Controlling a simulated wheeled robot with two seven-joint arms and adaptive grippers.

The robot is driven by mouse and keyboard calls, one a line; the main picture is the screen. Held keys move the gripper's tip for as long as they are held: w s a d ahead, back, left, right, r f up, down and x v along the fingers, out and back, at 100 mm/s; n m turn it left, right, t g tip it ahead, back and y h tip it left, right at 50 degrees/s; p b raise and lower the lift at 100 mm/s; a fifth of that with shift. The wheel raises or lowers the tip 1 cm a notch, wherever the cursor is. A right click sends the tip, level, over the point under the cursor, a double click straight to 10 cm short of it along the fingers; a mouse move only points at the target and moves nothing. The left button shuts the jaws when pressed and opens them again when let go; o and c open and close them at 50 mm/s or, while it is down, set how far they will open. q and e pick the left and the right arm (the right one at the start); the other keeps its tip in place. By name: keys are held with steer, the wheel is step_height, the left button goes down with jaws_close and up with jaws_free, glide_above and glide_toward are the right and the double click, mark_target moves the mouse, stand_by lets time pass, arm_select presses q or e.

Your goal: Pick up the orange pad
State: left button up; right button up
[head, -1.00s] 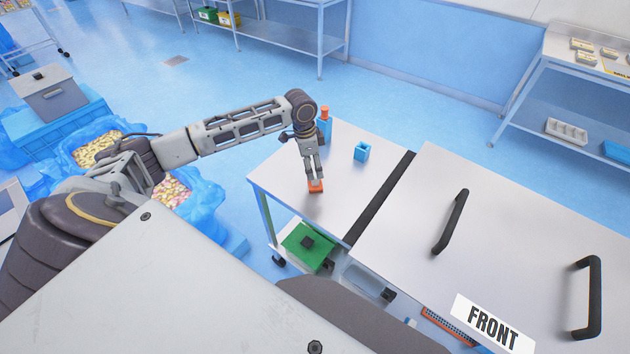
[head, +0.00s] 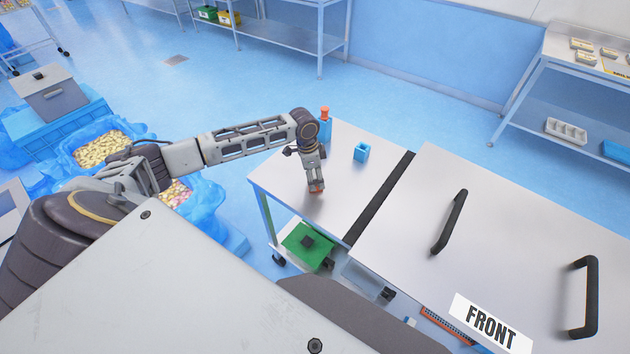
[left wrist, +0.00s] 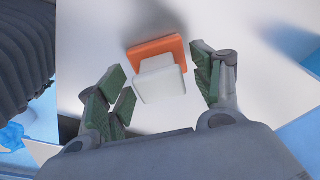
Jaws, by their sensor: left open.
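The orange pad (head: 317,190) lies on the left part of the steel table, mostly hidden under my gripper in the head view. In the left wrist view the orange pad (left wrist: 150,50) shows with a white block (left wrist: 162,86) on top of it, like a handle. My left gripper (head: 317,183) is right over it, pointing down. In the left wrist view the fingers of my left gripper (left wrist: 165,88) are apart, one on each side of the white block, with gaps visible. My right gripper is not in view.
A blue bottle with an orange top (head: 325,122) and a small blue open holder (head: 361,151) stand farther back on the table (head: 290,178). A black strip (head: 380,198) divides it from a steel cover with black handles (head: 450,221).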

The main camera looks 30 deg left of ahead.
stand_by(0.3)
arm_select(q)
steer(key=c, duration=1.2)
steer(key=shift+c, duration=0.2)
steer(key=shift+r, duration=0.1)
steer(key=shift+r+b, duration=0.35)
steer(key=shift+r, duration=4.6)
steer(key=o, duration=0.6)
steer(key=c, duration=0.4)
